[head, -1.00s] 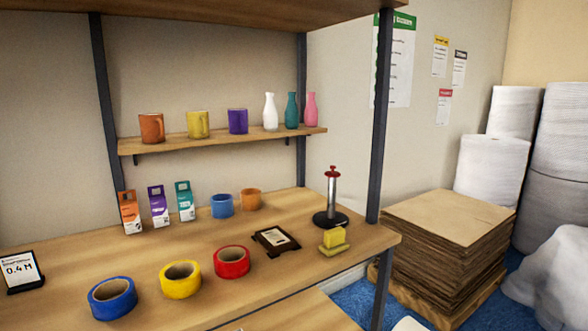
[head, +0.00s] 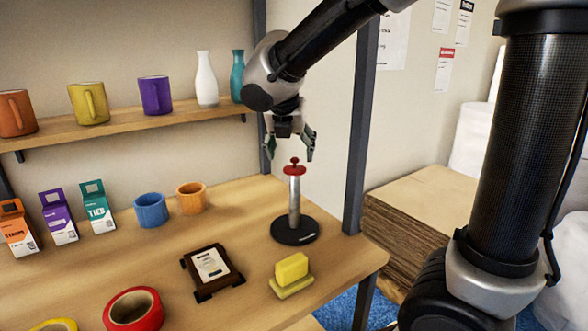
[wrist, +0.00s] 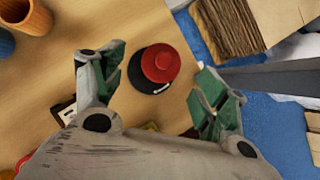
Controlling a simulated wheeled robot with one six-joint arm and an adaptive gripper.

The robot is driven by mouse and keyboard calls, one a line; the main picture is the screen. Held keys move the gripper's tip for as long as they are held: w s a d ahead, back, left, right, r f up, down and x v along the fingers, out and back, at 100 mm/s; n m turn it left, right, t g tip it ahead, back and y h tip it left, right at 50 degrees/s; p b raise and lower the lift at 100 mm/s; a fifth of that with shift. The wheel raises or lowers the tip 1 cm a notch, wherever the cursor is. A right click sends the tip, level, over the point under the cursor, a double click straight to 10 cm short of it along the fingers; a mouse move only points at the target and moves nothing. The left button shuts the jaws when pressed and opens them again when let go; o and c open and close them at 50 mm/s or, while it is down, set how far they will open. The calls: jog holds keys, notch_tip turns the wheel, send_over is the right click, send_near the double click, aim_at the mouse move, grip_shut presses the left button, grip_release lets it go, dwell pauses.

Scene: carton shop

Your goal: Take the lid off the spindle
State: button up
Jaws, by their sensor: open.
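The spindle (head: 295,205) stands upright on a round black base near the right end of the wooden bench. A red lid (head: 294,169) with a small knob sits on its top. In the wrist view the red lid (wrist: 160,62) shows from above, with part of the black base (wrist: 147,82) behind it. My gripper (head: 289,152) is open and empty, pointing down just above the lid. In the wrist view the lid lies between and beyond the two spread fingers of my gripper (wrist: 160,100). The fingers do not appear to touch it.
A yellow block (head: 291,270) and a framed card (head: 211,268) stand in front of the spindle. A dark shelf post (head: 361,130) rises close on its right.

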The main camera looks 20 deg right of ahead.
aim_at(294, 161)
jog(key=x, duration=0.5)
jog(key=shift+s+d+f, duration=0.1)
jog(key=shift+s, duration=0.1)
jog(key=c, duration=0.9)
